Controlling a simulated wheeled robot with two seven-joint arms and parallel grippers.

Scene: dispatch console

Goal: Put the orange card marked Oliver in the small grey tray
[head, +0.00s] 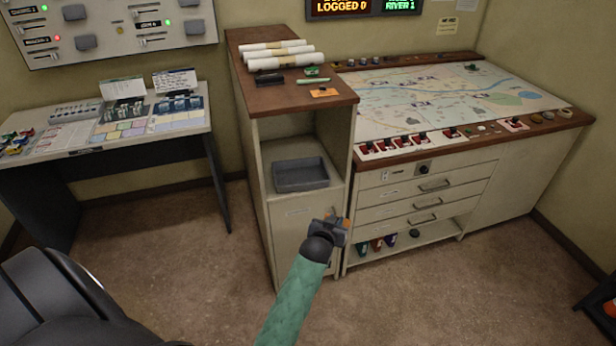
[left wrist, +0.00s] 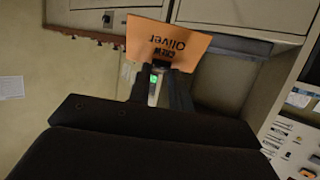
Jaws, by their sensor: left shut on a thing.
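The orange card (left wrist: 160,40), marked "CREW Oliver", is held at its edge by my left gripper (left wrist: 160,72) in the left wrist view, with its print upside down. In the head view my left gripper (head: 338,226) is in front of the cabinet's lower door, and only a small orange bit of the card (head: 346,223) shows. The small grey tray (head: 301,187) sits in the cabinet's open niche, above and left of the gripper and apart from it. The tray looks empty. My right gripper is not in view.
Another orange card (head: 324,92) lies on the cabinet's wooden top (head: 250,85) beside rolled papers (head: 281,60). The niche has side walls and a roof, and is open in front. A map table (head: 450,95) with drawers stands right, a desk (head: 190,122) left.

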